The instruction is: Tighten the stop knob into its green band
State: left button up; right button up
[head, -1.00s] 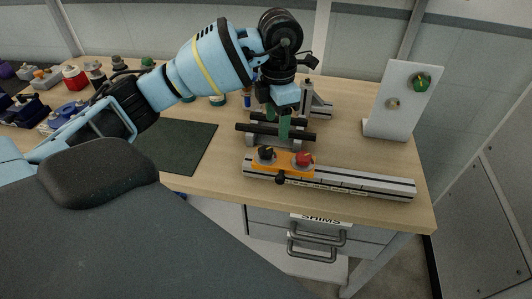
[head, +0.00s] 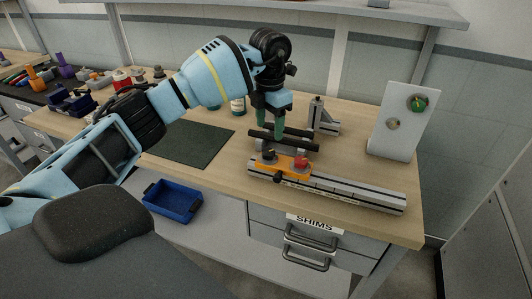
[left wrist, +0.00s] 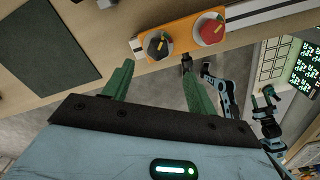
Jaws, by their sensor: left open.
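An orange carriage (head: 283,165) sits on a grey slotted rail at the table's front edge. It bears a black knob (head: 269,153) and a red knob (head: 301,161); a small dark screw knob (head: 278,177) sticks out of its front.
A dark mat (head: 192,142) lies clear at left. A blue arm (left wrist: 266,118) shows in the left wrist view, its gripper state unclear.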

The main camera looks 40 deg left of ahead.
aim_at(268, 151)
pick_arm(q)
jog(key=shift+a, duration=0.15)
jog(key=shift+f, duration=0.1)
jog(key=shift+a+f, duration=0.1)
jog(key=shift+f, duration=0.1)
notch_tip(268, 151, down, 7)
jog(key=shift+f, duration=0.15)
dwell(0.3)
jog(key=c, duration=1)
jog(key=shift+m, duration=1)
